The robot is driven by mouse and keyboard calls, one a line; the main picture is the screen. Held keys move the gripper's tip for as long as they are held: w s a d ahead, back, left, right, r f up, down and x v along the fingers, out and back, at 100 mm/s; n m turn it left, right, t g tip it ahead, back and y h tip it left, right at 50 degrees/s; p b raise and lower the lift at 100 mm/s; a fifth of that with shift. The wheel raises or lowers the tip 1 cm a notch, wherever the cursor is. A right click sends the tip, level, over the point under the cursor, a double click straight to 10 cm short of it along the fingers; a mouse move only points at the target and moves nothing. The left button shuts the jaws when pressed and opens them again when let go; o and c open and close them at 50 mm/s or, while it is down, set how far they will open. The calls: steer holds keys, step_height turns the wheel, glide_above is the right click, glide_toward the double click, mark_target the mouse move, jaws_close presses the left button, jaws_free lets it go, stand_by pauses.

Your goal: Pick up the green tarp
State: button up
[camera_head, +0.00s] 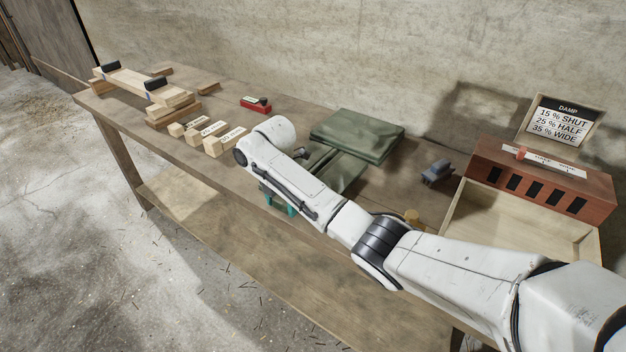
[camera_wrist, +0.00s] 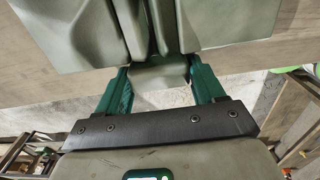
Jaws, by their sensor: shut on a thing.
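The green tarp (camera_head: 357,134) lies on the workbench in the head view, with a folded flat part at the back and a narrower part coming forward behind my arm. In the wrist view the tarp (camera_wrist: 225,20) fills the top, with raised folds in its middle. My gripper (camera_wrist: 160,72) has its green fingers on either side of a bunched edge of the tarp and is shut on it. In the head view my arm hides most of the gripper and the tarp's near part.
The workbench (camera_head: 235,95) carries timber pieces (camera_head: 150,86) and several labelled blocks (camera_head: 225,142) at left. A red stamp-like item (camera_head: 256,104) lies behind. At right are a dark grey object (camera_head: 437,171), a brick-red slotted box (camera_head: 545,182), a wooden tray (camera_head: 470,213) and a DAMP sign (camera_head: 561,122).

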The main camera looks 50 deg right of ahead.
jaws_close()
steer(key=shift+r, duration=0.1)
steer(key=shift+r, duration=0.1)
steer(key=shift+r, duration=0.25)
step_height(320, 180, up, 2)
steer(key=shift+w+b, duration=0.1)
steer(key=shift+b, duration=0.25)
steer(key=s+a+r+p, duration=0.8)
steer(key=a+r+p, duration=0.2)
steer(key=a+p, duration=0.1)
steer(key=shift+s, duration=0.4)
steer(key=shift+r, duration=0.1)
